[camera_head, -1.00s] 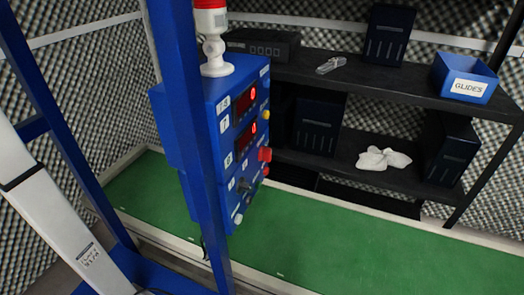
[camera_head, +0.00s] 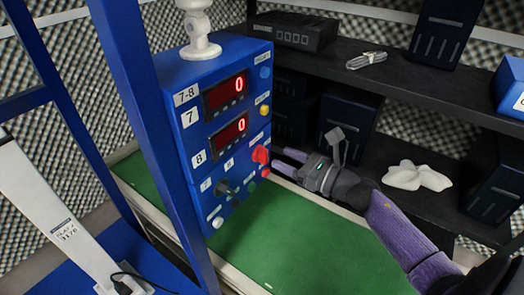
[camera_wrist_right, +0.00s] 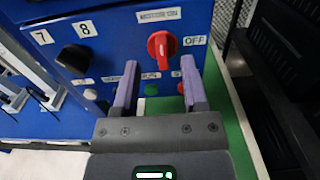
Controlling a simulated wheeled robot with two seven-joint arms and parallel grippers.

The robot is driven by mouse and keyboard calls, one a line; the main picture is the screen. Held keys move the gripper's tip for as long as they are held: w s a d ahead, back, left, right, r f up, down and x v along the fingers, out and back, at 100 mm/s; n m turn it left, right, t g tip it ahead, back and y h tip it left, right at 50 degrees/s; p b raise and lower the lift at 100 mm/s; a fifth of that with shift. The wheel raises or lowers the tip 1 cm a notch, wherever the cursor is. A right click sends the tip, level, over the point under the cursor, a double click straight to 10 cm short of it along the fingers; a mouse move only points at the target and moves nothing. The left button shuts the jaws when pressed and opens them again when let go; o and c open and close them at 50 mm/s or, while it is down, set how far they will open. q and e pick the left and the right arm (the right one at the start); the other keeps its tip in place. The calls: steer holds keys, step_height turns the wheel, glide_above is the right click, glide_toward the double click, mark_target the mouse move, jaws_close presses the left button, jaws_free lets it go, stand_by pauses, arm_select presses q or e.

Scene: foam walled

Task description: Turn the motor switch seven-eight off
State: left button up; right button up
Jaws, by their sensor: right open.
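A blue control box (camera_head: 200,110) stands at left centre in the head view, with two red displays each reading 0 and a "7-8" label. The red rotary switch (camera_head: 261,154) is on its front; in the right wrist view the red knob (camera_wrist_right: 161,45) sits upright beside an "OFF" label, below a label strip. A black knob (camera_wrist_right: 74,57) is to its left, near labels 7 and 8. My right gripper (camera_head: 283,162) is open in front of the box, just right of the red switch. In the wrist view its purple fingers (camera_wrist_right: 160,88) are below the knob, apart from it. My left gripper is not in view.
A blue frame post (camera_head: 150,130) stands left of the box. Black shelves (camera_head: 400,95) with dark boxes and a white cloth (camera_head: 416,175) are at the right.

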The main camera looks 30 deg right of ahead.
mark_target(268, 151)
steer(key=x, duration=0.5)
steer(key=shift+w, duration=0.1)
jaws_close()
